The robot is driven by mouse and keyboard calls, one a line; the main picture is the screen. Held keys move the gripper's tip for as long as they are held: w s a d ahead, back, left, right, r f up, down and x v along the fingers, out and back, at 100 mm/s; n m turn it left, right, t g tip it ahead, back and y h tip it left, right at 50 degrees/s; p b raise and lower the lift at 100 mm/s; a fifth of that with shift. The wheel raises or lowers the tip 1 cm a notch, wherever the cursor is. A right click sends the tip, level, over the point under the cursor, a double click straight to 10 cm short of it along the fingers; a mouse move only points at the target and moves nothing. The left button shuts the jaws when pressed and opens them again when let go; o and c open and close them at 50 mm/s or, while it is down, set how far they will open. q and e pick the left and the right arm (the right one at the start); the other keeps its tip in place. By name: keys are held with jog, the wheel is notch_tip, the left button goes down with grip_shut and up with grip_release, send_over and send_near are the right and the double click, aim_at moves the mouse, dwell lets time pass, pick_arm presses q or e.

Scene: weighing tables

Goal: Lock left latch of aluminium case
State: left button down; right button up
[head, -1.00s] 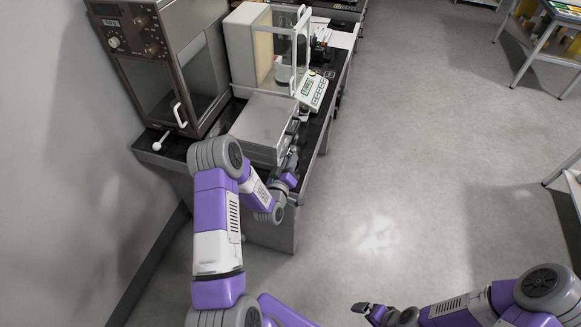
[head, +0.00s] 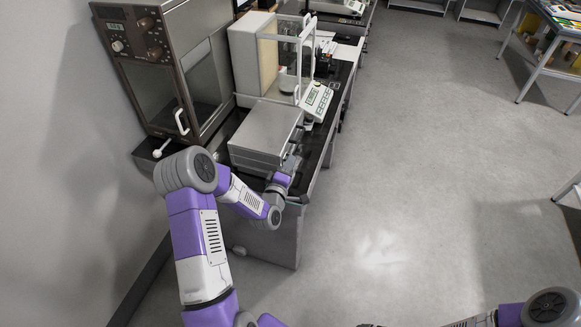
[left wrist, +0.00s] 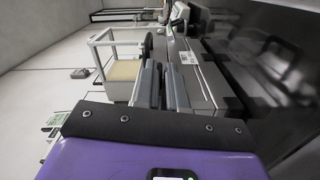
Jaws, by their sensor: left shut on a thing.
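The aluminium case (head: 264,131) lies closed on the dark bench in the head view, a flat grey box with its latch side facing the aisle. My left gripper (head: 289,166) is at the near end of that side, where the left latch sits. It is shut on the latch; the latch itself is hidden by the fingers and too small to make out. In the left wrist view the grey fingers (left wrist: 163,86) show side by side. My right gripper (head: 369,325) barely shows at the bottom edge, and its jaws cannot be made out.
A brown oven (head: 165,65) with a white handle stands left of the case. Behind the case is a glass-fronted balance (head: 270,55) with a keypad display (head: 316,100). The floor right of the bench is clear. Another table (head: 550,60) stands far right.

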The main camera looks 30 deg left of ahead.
pick_arm(q)
jog(key=shift+w+a+r, duration=0.1)
jog(key=shift+a+r, duration=0.05)
jog(key=shift+r, duration=0.25)
jog(key=c, duration=1.2)
grip_release()
jog(key=shift+c, duration=0.2)
jog(key=shift+f, duration=0.2)
jog(key=v, duration=0.7)
jog(key=shift+s, duration=0.35)
